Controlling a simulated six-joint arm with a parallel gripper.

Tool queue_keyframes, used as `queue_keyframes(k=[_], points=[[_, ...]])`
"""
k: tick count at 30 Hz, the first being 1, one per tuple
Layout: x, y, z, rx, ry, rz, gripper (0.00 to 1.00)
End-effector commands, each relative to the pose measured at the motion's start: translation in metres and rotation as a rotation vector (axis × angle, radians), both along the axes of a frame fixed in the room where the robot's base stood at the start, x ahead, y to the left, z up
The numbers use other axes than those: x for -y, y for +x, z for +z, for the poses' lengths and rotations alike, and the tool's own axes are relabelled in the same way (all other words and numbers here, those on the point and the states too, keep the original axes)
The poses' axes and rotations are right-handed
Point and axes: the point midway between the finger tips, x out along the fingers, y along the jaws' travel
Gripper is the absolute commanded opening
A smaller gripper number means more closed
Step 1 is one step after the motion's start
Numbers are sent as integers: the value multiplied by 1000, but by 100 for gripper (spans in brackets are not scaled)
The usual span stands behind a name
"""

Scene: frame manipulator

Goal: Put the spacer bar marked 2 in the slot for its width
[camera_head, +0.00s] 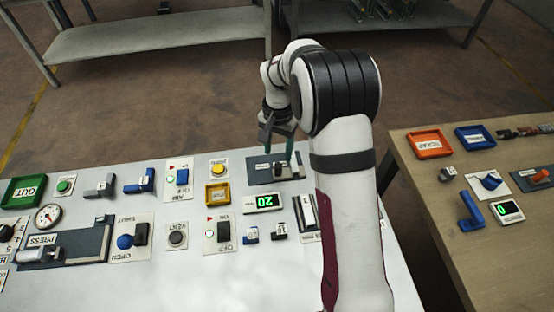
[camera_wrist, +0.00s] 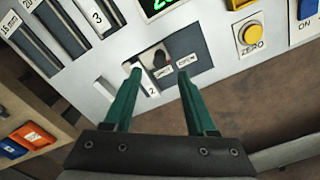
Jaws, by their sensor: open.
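The spacer bar marked 2 (camera_wrist: 152,87) shows in the wrist view as a narrow pale piece, partly behind my left-hand finger. My gripper (camera_wrist: 160,72) has two teal fingers spread apart with nothing gripped. The bar lies in line with the space between them, nearer the left-hand finger. In the head view my gripper (camera_head: 278,150) is above the far edge of the white table, over a dark panel; the bar cannot be made out clearly there. Dark slots (camera_wrist: 42,45) lie at the upper left of the wrist view, with labels reading 15 mm and 20.
A white piece marked 3 (camera_wrist: 97,17) lies near the slots. The dark panel (camera_wrist: 200,70) has a knob and labels. A yellow ZERO button (camera_wrist: 250,35) and a green display (camera_head: 263,202) are close by. A wooden table (camera_head: 425,190) stands at the right.

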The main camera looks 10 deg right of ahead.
Motion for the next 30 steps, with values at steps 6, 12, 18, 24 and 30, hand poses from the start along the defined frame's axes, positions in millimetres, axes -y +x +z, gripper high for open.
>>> queue_keyframes(k=[6, 12, 18, 24, 30], points=[[0, -1, -52, -3, 1, 0, 57], [0, 0, -75, 0, 1, 0, 57], [0, 0, -80, 1, 1, 0, 57], [0, 0, -79, 1, 1, 0, 46], [0, 0, -79, 1, 1, 0, 10]])
